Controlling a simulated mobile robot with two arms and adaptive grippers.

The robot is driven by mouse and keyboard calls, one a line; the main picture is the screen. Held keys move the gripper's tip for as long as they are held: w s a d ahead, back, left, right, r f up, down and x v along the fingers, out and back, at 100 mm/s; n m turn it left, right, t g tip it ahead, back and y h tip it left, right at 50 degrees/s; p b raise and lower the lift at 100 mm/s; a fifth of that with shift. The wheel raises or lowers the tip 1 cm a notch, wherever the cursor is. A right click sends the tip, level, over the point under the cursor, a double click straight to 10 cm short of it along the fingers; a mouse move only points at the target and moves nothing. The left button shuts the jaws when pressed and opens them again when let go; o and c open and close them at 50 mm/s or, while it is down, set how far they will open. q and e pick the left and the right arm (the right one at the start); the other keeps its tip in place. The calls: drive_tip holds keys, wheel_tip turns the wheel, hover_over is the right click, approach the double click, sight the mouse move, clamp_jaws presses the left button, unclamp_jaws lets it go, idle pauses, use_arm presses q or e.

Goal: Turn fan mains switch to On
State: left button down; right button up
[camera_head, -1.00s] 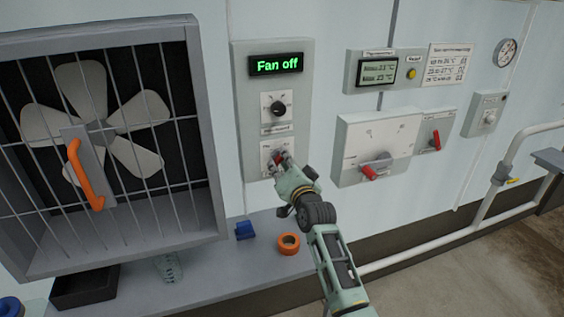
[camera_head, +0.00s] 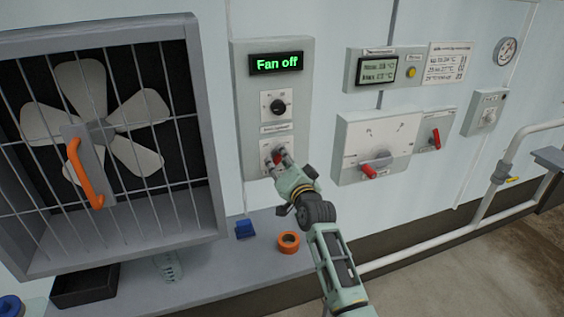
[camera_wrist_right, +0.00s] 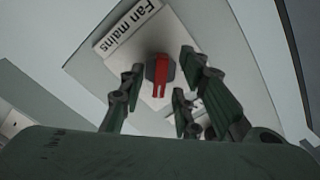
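The fan mains switch (camera_wrist_right: 159,73) is a red handle on a dark round base. It sits on a pale plate labelled "Fan mains" in the right wrist view. In the head view the switch (camera_head: 279,152) is at the bottom of the grey fan panel (camera_head: 246,120), partly hidden by my right gripper (camera_head: 283,157). The panel display (camera_head: 276,64) reads "Fan off". My left gripper is not in view.
A black knob (camera_head: 278,107) sits just above the mains switch. The caged fan (camera_head: 100,130) with an orange handle (camera_head: 84,172) is at left. A blue item (camera_head: 245,229) and an orange ring (camera_head: 289,242) lie on the ledge. Boxes with red-handled switches (camera_head: 376,160) are at right.

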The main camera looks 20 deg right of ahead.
drive_tip(key=shift+s, duration=0.15)
drive_tip(key=s, duration=1.1)
drive_tip(key=shift+s+d, duration=0.2)
drive_tip(key=shift+s, duration=0.15)
